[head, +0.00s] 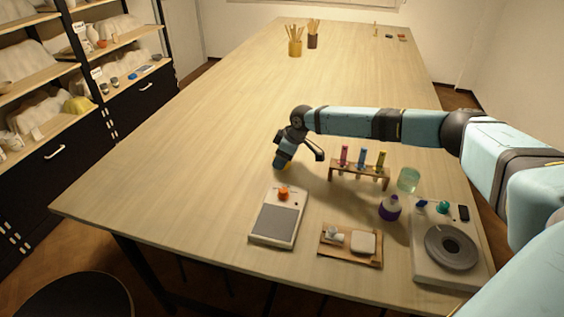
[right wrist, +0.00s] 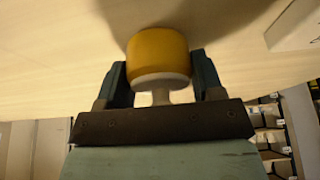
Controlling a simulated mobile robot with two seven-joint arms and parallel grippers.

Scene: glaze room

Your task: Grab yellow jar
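The yellow jar (right wrist: 158,52) sits between the two fingers of my right gripper (right wrist: 160,80) in the right wrist view, with a pale end towards the palm. A finger lies close along each side with no clear gap, so the gripper looks shut on it. In the head view my right gripper (head: 283,160) points down at the middle of the table, left of the tube rack. Only a sliver of yellow jar (head: 280,165) shows under it there, at or just above the tabletop. My left gripper is not in view.
A wooden rack (head: 358,176) with coloured tubes stands right of the gripper. A scale (head: 278,218) with an orange item is in front. A small wooden tray (head: 350,246), purple bottle (head: 389,208), green glass (head: 408,179) and wheel device (head: 448,245) stand right. The table's far half is mostly clear.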

